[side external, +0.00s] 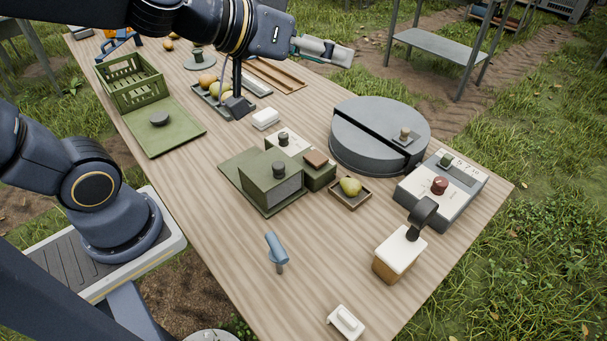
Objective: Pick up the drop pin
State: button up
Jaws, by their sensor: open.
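Around the pin, the wooden table (215,215) is clear. A green box (270,187) stands behind it, a small white-topped block (400,250) to its right, and a white handled piece (346,322) near the front corner. A round grey turntable (360,120) stands farther back.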

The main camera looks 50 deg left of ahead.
notch_tip(320, 180, down, 6)
jog(key=w+a+f+n+g+y, duration=0.1)
jog(key=w+n+y, duration=0.1)
jog(key=n+y, duration=0.15)
jog(key=n+g, duration=0.6)
jog(key=g, duration=0.5)
send_near(278, 258)
jog(key=w+a+r, duration=0.1)
jog(key=w+a, duration=0.1)
jog(key=a, duration=0.1)
jog(key=shift+h, duration=0.35)
notch_tip(278, 258, down, 16)
jog(key=shift+s+f, duration=0.1)
jog(key=shift+s, duration=0.05)
jog(key=shift+c, duration=0.4)
grip_shut()
